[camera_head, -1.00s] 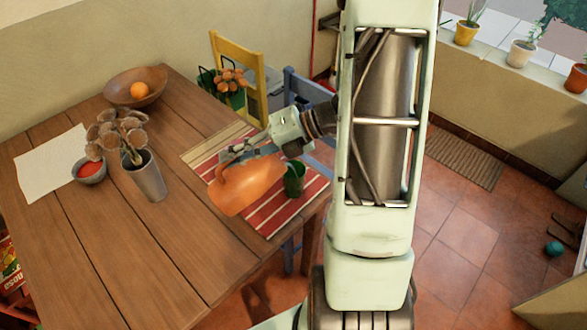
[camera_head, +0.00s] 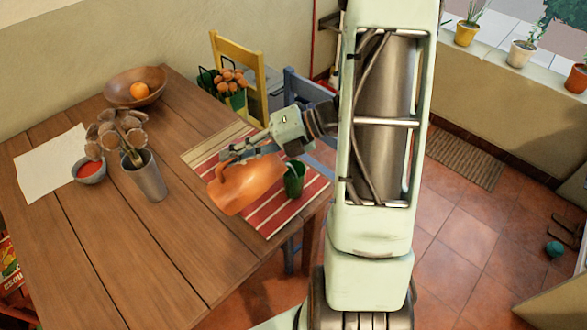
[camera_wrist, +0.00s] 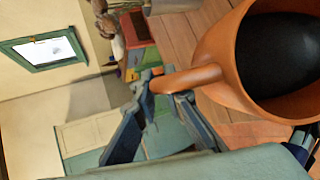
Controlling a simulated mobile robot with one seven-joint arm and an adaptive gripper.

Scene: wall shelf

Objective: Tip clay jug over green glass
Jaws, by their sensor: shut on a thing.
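The orange clay jug (camera_head: 246,187) is over the striped mat in the head view, tilted, with its right edge close beside the green glass (camera_head: 294,178). The glass stands upright on the mat's right part. My gripper (camera_head: 236,155) is shut on the jug's handle, on the far side of the jug. In the wrist view, the fingers (camera_wrist: 152,82) close around the handle, and the jug (camera_wrist: 222,70) shows its wide mouth and dark inside. I cannot tell whether anything is flowing. The glass is not clearly visible in the wrist view.
The striped mat (camera_head: 272,215) lies on the wooden table (camera_head: 150,245). A metal vase of dried flowers (camera_head: 147,178), a bowl of red stuff (camera_head: 90,172), paper (camera_head: 48,165) and a wooden bowl with an orange (camera_head: 125,98) stand left. A yellow chair (camera_head: 236,52) is behind.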

